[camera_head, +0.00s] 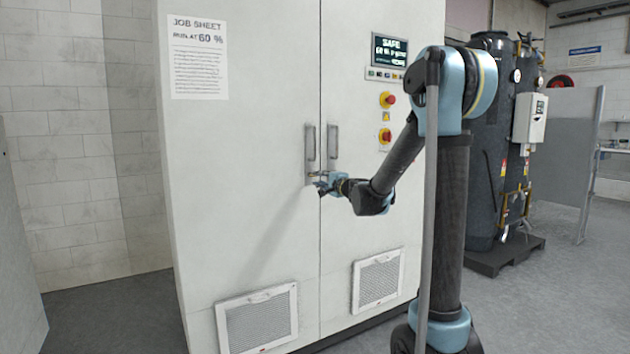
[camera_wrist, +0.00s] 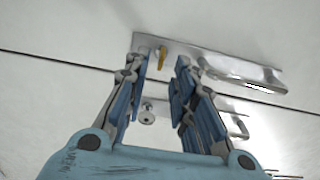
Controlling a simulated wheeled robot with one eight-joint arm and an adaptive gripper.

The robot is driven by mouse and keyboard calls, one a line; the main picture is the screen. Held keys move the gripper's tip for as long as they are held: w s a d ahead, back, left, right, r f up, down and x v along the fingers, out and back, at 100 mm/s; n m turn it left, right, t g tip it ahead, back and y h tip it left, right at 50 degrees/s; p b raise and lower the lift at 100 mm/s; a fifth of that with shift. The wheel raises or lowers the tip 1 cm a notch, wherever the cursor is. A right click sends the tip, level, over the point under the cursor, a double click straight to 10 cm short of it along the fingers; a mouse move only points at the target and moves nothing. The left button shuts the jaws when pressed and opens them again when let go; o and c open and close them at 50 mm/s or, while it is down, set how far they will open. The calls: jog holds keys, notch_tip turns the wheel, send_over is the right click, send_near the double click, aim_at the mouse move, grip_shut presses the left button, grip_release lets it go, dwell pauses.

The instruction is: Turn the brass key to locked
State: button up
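The brass key (camera_wrist: 162,57) is a small yellow piece on a metal handle plate (camera_wrist: 205,62) in the wrist view. It shows between the tips of my gripper (camera_wrist: 160,72), which is open with a finger on either side; I cannot tell whether either finger touches it. In the head view my gripper (camera_head: 321,186) is at the cabinet front, just below the door handles, and the key cannot be made out there. A second plate with a round lock cylinder (camera_wrist: 147,115) shows between the fingers, across the door seam.
The tall white cabinet (camera_head: 250,200) has two upright handles, the left handle (camera_head: 310,145) and the right handle (camera_head: 332,145). Vent grilles (camera_head: 257,320) are low down. Dark tanks (camera_head: 485,150) stand behind my arm.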

aim_at(313, 176)
jog(key=x, duration=0.6)
jog(key=shift+w+a, duration=0.15)
jog(key=shift+w, duration=0.05)
